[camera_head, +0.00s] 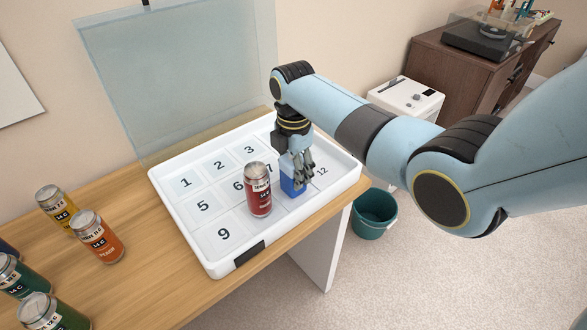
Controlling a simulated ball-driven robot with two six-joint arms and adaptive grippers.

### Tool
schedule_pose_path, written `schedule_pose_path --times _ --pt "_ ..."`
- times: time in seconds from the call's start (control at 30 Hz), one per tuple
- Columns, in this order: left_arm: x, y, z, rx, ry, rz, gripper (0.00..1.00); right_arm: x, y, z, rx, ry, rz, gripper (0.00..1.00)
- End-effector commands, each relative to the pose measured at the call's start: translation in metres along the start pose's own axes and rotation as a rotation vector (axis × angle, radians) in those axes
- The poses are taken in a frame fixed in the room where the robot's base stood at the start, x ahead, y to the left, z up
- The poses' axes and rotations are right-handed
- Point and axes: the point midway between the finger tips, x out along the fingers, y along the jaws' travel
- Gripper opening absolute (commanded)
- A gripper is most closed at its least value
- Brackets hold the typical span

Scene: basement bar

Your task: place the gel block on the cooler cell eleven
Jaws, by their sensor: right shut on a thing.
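The gel block (287,184) is a blue block at the right part of the white cooler tray (175,205), between the red can and the cell marked 12. My right gripper (298,174) points down and is shut on the gel block. The block covers the place where cell eleven lies, and that number is hidden. I cannot tell whether its underside touches the tray. My left gripper is not in view.
A red can (259,195) stands upright on the tray, just left of the block. Orange (103,245), yellow (55,210) and green cans (50,312) stand on the wooden table (150,285) at left. A teal bucket (372,222) stands on the floor at right.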

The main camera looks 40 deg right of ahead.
Motion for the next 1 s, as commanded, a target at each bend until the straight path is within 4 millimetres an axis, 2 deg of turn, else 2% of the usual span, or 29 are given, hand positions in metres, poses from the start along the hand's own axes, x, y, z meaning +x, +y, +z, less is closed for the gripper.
schedule_pose_path --times 0.03,0.2,0.43,0.57,0.67,1.0 --pt "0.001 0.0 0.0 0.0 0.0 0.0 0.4 0.001 0.0 0.0 0.0 0.0 0.0 0.49" --pt "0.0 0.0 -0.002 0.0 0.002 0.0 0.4 0.001 0.0 0.0 0.0 0.0 0.0 0.7" --pt "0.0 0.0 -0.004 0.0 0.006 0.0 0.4 0.0 0.0 0.0 0.0 0.0 0.0 0.7" --pt "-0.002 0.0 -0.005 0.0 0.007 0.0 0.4 -0.008 0.001 0.0 0.0 -0.001 0.002 0.7" --pt "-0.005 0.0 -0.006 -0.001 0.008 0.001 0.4 -0.024 0.001 0.0 0.0 -0.001 0.004 0.7" --pt "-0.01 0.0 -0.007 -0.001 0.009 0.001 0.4 -0.098 0.001 0.0 -0.001 0.0 0.003 0.7"
